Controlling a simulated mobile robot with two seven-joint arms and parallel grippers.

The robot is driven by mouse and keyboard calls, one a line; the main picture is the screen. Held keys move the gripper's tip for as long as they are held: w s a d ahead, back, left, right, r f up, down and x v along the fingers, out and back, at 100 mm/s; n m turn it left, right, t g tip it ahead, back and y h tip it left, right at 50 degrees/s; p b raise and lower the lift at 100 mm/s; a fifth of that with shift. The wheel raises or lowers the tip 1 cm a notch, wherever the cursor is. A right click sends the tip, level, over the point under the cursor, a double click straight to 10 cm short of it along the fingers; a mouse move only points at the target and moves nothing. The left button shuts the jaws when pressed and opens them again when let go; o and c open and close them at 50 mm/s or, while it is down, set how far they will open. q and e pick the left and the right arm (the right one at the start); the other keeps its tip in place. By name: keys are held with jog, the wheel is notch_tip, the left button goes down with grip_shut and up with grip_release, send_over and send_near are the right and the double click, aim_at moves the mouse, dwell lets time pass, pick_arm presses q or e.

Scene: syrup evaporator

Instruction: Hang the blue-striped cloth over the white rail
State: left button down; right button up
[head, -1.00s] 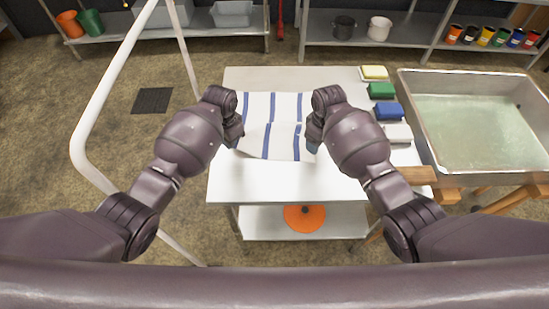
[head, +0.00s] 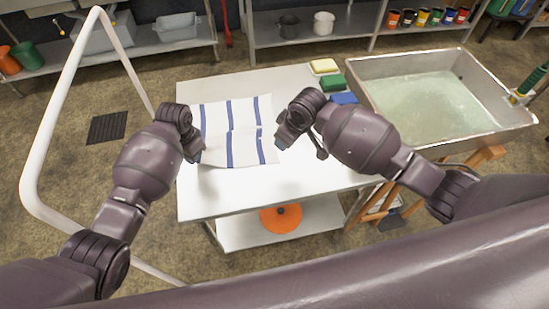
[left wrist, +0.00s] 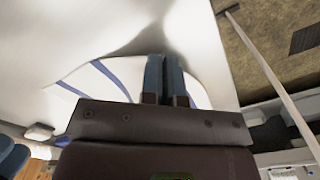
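The blue-striped cloth (head: 243,122) lies on the white-topped table, its near part bent in a crease across the middle. The white rail (head: 68,85) is a tubular frame standing on the floor left of the table. My left gripper (head: 196,154) is at the cloth's near left edge. In the left wrist view its two fingers (left wrist: 165,78) are close together with the cloth (left wrist: 105,78) bunched at them, so it looks shut on the cloth edge. My right gripper (head: 282,143) is beside the cloth's right edge; its fingers are mostly hidden, and contact is unclear.
A metal pan of liquid (head: 430,62) stands to the right. An orange disc (head: 281,218) lies on the lower shelf.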

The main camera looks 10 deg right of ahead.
aim_at(275, 159)
jog(key=shift+s+a+x, duration=0.1)
jog(key=shift+s+x, duration=0.15)
jog(key=shift+x, duration=1.35)
jog(key=shift+s+a+x, duration=0.15)
jog(key=shift+s+x, duration=0.15)
jog(key=shift+x, duration=1.25)
jog(key=shift+s+a+x, duration=0.1)
jog(key=shift+s+x, duration=0.15)
jog(key=shift+x, duration=1.35)
jog(key=shift+f, duration=0.2)
jog(key=shift+c, duration=0.5)
grip_shut()
jog(key=shift+r, duration=2.5)
